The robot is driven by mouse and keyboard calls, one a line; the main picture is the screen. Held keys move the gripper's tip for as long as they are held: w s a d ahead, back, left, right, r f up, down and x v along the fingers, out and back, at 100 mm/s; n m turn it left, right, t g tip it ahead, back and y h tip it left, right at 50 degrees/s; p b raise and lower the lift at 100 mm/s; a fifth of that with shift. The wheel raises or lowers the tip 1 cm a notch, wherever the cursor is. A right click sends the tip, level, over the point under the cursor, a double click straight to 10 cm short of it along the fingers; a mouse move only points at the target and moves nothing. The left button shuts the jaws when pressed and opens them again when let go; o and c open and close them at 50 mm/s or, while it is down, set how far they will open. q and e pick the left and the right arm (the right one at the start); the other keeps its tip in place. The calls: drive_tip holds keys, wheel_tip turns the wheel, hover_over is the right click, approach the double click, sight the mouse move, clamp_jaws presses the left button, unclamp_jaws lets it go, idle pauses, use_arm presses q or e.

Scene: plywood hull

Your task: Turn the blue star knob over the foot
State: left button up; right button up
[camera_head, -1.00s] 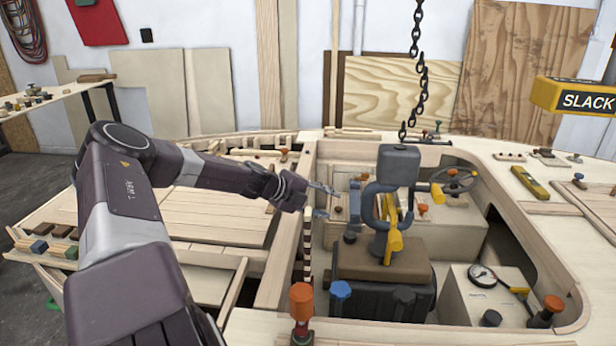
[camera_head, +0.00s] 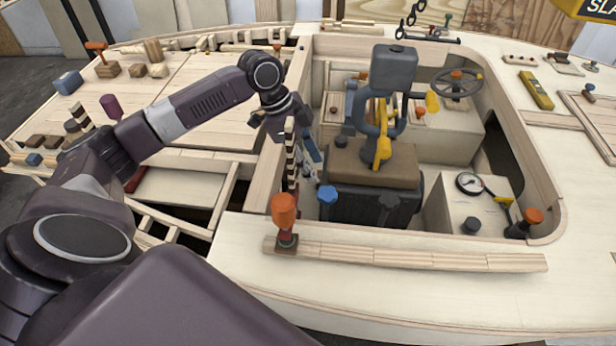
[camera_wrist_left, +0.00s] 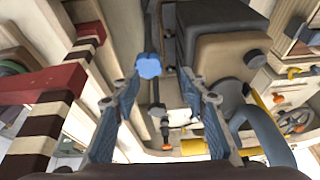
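The blue star knob (camera_head: 327,195) shows at the front left corner of a black block topped with a brown pad (camera_head: 372,166). In the left wrist view the blue star knob (camera_wrist_left: 149,66) lies between and beyond the fingertips, left of centre. My left gripper (camera_head: 309,163) reaches down into the hull opening, behind the knob in the head view and partly hidden by a striped post. In the left wrist view its two fingers (camera_wrist_left: 165,88) are spread and empty, apart from the knob. I cannot tell which part is the foot. My right gripper is not in view.
A brown-and-white striped post (camera_head: 291,155) stands close beside my left gripper. An orange-topped knob (camera_head: 285,212) stands on the near edge. A grey clamp-like figure with a yellow lever (camera_head: 383,150) rises from the pad. A gauge (camera_head: 469,183) sits to the right.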

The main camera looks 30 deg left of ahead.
sight(326, 193)
use_arm(q)
drive_tip(key=shift+g, duration=0.3)
drive_tip(key=d+f, duration=0.1)
drive_tip(key=f, duration=0.1)
drive_tip(key=d+f, duration=0.1)
drive_tip(key=f, duration=0.1)
drive_tip(key=d+f, duration=0.1)
drive_tip(key=f, duration=0.1)
drive_tip(key=shift+s+d+f, duration=0.2)
drive_tip(key=shift+d+f, duration=0.05)
drive_tip(key=shift+d, duration=0.15)
clamp_jaws()
